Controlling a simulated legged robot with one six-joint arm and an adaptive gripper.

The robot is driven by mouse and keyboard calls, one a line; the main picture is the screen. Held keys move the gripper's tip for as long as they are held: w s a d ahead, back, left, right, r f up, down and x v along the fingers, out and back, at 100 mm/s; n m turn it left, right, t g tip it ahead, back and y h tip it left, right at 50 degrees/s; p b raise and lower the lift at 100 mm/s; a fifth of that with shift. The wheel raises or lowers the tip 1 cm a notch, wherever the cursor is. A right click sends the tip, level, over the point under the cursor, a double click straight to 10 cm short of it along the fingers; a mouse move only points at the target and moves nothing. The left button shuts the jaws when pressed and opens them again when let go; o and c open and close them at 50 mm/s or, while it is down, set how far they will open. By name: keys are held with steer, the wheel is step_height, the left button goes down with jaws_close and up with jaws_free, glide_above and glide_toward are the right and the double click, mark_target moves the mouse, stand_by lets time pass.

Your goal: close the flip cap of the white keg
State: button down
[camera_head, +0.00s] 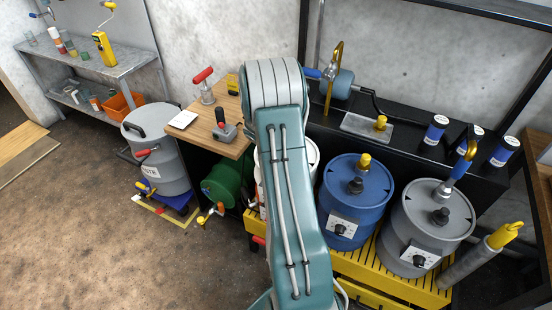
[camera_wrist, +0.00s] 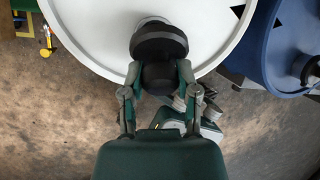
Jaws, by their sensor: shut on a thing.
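The white keg (camera_wrist: 90,30) fills the top of the wrist view, its pale round lid facing me. In the head view only slivers of the white keg (camera_head: 312,158) show on either side of my arm. The black flip cap (camera_wrist: 158,38) sits at the lid's near edge, with a rounded dark part below it. My gripper (camera_wrist: 160,76) has its two fingers closed around this lower dark part. The fingers hide some of it, and I cannot tell how far the cap is open. In the head view my arm hides the gripper.
A blue drum (camera_head: 358,205) and a grey drum (camera_head: 432,215) stand right of the white keg on a yellow slatted platform (camera_head: 372,262). A green drum (camera_head: 222,186) lies to the left. A black bench (camera_head: 400,155) runs behind. The floor at left is open.

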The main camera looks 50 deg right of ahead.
steer(key=shift+w+d+f+g+y, duration=0.15)
steer(key=shift+d+y, duration=0.1)
steer(key=shift+y, duration=0.4)
steer(key=shift+w+d+r+g+y, duration=0.1)
steer(key=shift+d+g+y, duration=0.15)
steer(key=shift+y, duration=0.35)
steer(key=shift+w+d+f+g+y, duration=0.1)
steer(key=shift+d+y, duration=0.2)
steer(key=shift+y, duration=0.35)
steer(key=shift+w+d+f+n+g+y, duration=0.15)
steer(key=shift+d+g+y, duration=0.1)
steer(key=shift+y, duration=0.5)
steer(key=shift+d+f+n+g+y, duration=0.1)
steer(key=shift+d+f+g+y, duration=0.1)
steer(key=shift+y, duration=0.6)
steer(key=shift+w+d+f+n+g+y, duration=0.15)
steer(key=shift+g+y, duration=0.1)
steer(key=shift+y, duration=0.5)
steer(key=shift+s, duration=0.1)
steer(key=shift+c, duration=1.8)
jaws_free()
steer(key=v, duration=1.2)
steer(key=shift+d+f, duration=0.2)
steer(key=shift+d, duration=0.1)
